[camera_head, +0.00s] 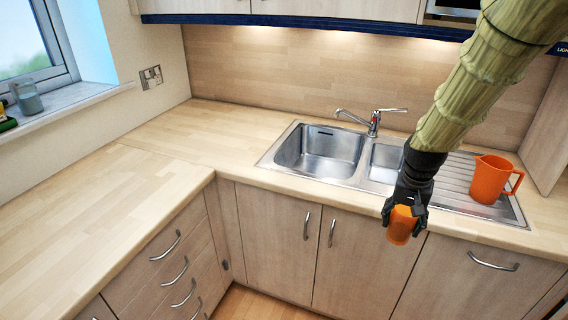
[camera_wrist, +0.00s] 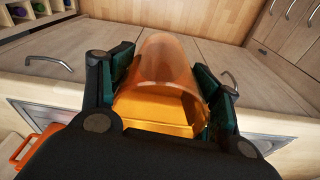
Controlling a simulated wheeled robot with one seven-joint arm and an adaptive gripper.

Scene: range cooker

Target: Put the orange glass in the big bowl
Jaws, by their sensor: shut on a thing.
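The orange glass (camera_head: 400,228) is see-through orange. My gripper (camera_head: 405,207) is shut around it and holds it in the air, seen in front of the counter's front edge and the cupboard doors below the sink. In the wrist view the glass (camera_wrist: 165,75) sits between the two fingers of my gripper (camera_wrist: 165,92), which hide parts of its sides. The big bowl (camera_head: 322,153) is the larger left basin of the steel sink, and it looks empty. The glass is to the right of this bowl and nearer the camera.
A smaller basin (camera_head: 385,163) lies right of the big bowl, partly hidden by my arm. The tap (camera_head: 374,122) stands behind the basins. An orange jug (camera_head: 490,179) stands on the ridged drainer at the right. The left worktop (camera_head: 90,210) is clear.

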